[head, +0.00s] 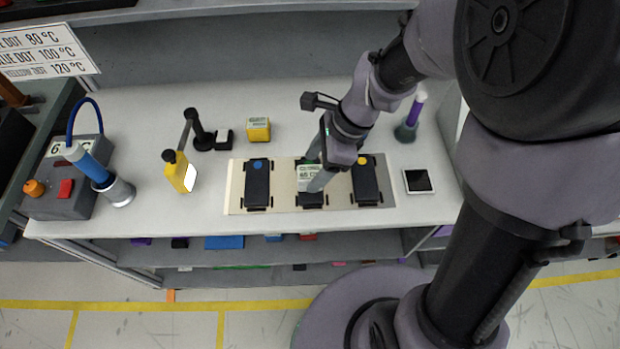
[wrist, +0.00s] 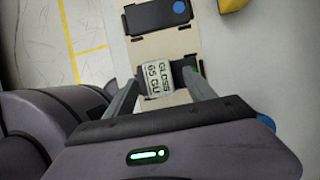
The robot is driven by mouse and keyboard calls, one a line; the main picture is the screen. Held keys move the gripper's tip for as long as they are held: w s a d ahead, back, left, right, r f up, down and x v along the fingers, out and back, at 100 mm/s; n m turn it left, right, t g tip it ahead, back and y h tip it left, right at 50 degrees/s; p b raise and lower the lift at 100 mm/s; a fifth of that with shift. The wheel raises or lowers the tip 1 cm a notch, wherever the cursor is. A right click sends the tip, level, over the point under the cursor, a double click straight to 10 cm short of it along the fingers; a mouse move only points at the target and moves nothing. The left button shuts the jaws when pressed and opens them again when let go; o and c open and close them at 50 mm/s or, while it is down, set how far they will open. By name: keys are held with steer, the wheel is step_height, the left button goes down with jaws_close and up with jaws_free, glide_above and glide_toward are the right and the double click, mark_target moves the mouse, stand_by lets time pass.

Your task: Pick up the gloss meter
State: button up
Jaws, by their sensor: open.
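The gloss meter (head: 308,178) is a small pale box with a label reading GLOSS 65 GU. It rests on the middle dark module of a beige board (head: 236,187) on the bench. It also shows in the wrist view (wrist: 155,78). My gripper (head: 318,172) is open and low over the board, its fingers on either side of the meter. In the wrist view my gripper (wrist: 160,92) has a finger left of the meter and one right of it, with a gap on the right side. Part of the meter is hidden behind a finger in the head view.
Dark modules stand left (head: 257,183) and right (head: 366,182) on the board. Bare bench lies behind the board.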

mark_target(312, 172)
steer(key=b+x, duration=0.1)
steer(key=x, duration=0.2)
steer(key=shift+s+f, duration=0.15)
steer(key=shift+f, duration=0.05)
steer(key=shift+r, duration=0.2)
steer(key=shift+c, duration=0.2)
jaws_close()
